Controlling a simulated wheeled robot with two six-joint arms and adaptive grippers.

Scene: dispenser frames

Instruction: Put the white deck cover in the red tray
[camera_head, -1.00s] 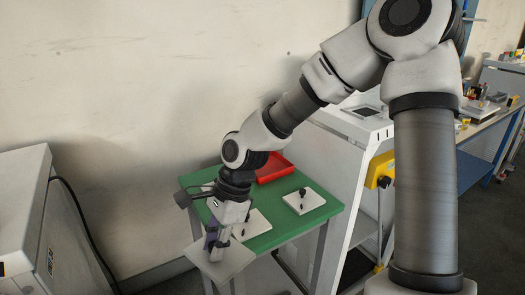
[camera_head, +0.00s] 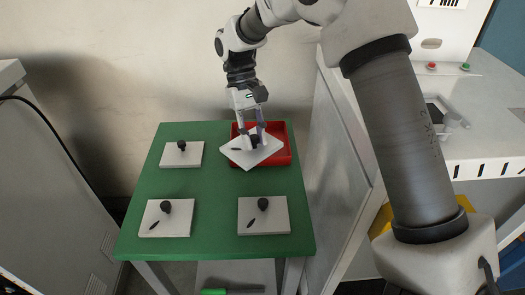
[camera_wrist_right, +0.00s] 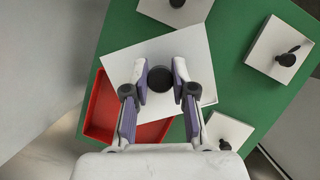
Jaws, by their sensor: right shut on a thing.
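My right gripper (camera_head: 251,138) is shut on the black knob of a white deck cover (camera_head: 237,154), a flat square plate. The cover is held over the red tray (camera_head: 288,150) and looks slightly turned and tilted. Its near left edge reaches past the tray's front rim over the green table. I cannot tell whether it touches the tray. In the right wrist view my right gripper (camera_wrist_right: 160,80) has its fingers on either side of the knob, the cover (camera_wrist_right: 190,43) spreads below them, and part of the red tray (camera_wrist_right: 103,105) shows at left. My left gripper is out of view.
Three more white plates with black knobs lie on the green table (camera_head: 215,190): back left (camera_head: 193,158), front left (camera_head: 180,225) and front right (camera_head: 280,222). A grey cabinet wall stands right of the table. A green-handled tool (camera_head: 214,292) shows below the front edge.

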